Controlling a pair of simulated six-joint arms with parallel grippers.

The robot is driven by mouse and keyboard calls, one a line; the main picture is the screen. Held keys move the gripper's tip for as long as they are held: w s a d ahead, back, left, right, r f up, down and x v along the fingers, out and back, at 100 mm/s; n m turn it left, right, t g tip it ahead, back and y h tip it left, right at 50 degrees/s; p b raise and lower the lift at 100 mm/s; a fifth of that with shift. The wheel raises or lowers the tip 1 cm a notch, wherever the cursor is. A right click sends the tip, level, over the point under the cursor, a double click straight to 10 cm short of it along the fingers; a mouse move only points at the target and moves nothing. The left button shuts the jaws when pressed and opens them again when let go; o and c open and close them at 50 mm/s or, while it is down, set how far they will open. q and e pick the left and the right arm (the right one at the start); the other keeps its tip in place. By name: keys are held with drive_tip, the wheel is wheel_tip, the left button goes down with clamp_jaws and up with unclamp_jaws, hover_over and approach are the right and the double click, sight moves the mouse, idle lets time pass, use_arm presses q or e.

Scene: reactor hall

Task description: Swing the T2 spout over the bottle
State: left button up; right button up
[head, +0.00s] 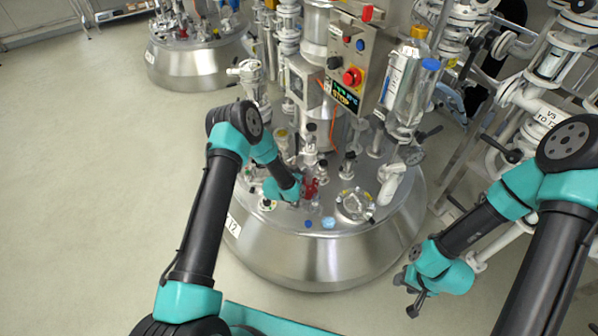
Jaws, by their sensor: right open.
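The steel vessel marked T2 (285,255) stands in the middle of the head view, its lid crowded with fittings. My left gripper (299,194) is low over the front of the lid, beside a small red fitting (312,187). Its fingers are too small and partly hidden to show whether they touch or grip it. Just below the red fitting is a small clear glass piece (313,207); I cannot tell whether it is the spout or the bottle. My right gripper (411,298) is open and empty, in front of the vessel at the right.
A control box (350,65) with a red button and glass vessels with yellow and blue caps (430,64) rise behind the lid. Pipework (550,85) fills the right. A second steel vessel (190,65) stands far left. Floor at left is clear.

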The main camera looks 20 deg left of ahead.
use_arm(q)
clamp_jaws()
